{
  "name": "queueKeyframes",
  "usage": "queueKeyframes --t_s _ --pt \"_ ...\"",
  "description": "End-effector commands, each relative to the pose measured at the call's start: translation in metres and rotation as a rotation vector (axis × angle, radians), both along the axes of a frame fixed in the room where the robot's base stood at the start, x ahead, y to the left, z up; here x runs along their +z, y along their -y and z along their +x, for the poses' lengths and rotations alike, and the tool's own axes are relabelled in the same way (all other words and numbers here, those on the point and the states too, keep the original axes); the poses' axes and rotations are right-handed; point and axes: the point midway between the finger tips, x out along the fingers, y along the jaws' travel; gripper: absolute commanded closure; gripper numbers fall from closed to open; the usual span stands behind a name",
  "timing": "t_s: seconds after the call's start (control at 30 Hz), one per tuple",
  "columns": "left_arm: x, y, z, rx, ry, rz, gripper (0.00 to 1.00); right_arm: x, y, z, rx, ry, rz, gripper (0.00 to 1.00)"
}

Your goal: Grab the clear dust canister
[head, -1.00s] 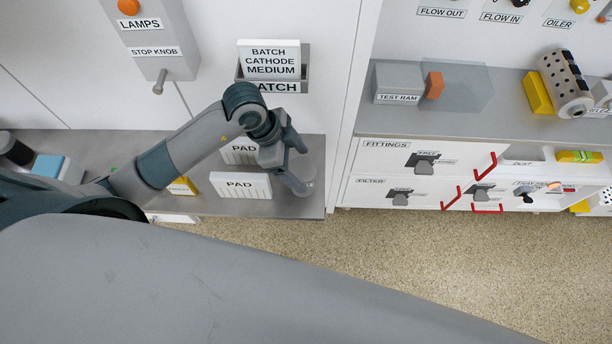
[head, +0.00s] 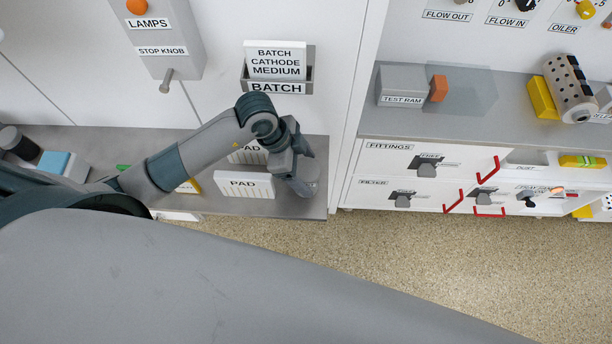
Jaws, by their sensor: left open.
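My right gripper is not in view.
Two white PAD blocks (head: 245,185) stand just left of the gripper. The BATCH holder (head: 277,87) with its card hangs on the wall behind. A white cabinet panel edge (head: 345,150) rises close on the right. Drawers with red handles (head: 487,170) lie farther right.

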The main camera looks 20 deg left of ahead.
Motion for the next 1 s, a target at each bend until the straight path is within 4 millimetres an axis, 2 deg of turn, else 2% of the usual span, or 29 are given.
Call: queueKeyframes --t_s 0.17,0.3,0.5,1.0 --pt "-0.011 0.003 -0.002 0.001 -0.003 0.002 0.25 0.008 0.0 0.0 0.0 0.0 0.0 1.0" --pt "-0.028 0.009 -0.003 0.0 -0.004 0.003 0.25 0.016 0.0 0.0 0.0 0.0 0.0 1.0" --pt "-0.047 0.016 0.0 0.0 -0.002 0.0 0.25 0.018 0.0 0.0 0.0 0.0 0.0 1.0" --pt "-0.049 0.017 0.0 0.0 0.0 0.001 0.25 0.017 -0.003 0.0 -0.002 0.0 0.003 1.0"
